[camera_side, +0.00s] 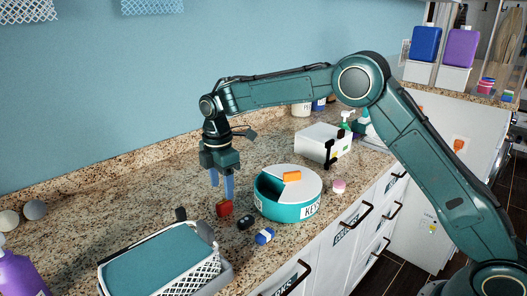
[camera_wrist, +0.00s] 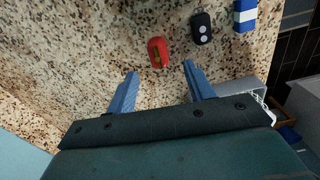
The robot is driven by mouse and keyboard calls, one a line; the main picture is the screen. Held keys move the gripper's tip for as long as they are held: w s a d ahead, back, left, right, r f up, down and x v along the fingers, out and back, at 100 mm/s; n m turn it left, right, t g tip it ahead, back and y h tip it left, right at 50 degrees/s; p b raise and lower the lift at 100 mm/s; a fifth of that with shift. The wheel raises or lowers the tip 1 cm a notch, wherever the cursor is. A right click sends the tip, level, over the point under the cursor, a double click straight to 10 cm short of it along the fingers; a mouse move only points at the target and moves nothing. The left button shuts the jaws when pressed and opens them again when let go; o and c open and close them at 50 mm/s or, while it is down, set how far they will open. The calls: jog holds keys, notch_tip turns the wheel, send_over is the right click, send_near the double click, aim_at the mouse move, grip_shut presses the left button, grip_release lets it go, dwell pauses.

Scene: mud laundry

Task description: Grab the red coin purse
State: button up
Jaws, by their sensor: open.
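The red coin purse (camera_side: 224,208) lies on the speckled counter. It also shows in the wrist view (camera_wrist: 158,52), with a yellowish strip on it, a little ahead of the gap between my fingertips. My gripper (camera_side: 222,186) points down over the counter close by the purse. Its two blue fingers (camera_wrist: 159,80) are apart with nothing between them. The wrist view shows the purse clear of both fingers.
A dark key fob (camera_side: 246,222) and a blue-and-white item (camera_side: 265,236) lie right of the purse. A round teal KEYS container (camera_side: 268,205) stands behind them. A white basket with a teal top (camera_side: 160,258) is at the front left.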

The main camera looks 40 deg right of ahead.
aim_at(224, 202)
jog(key=shift+f, duration=0.9)
jog(key=shift+d+f, duration=0.15)
jog(key=shift+f, duration=2.45)
jog(key=c, duration=1.1)
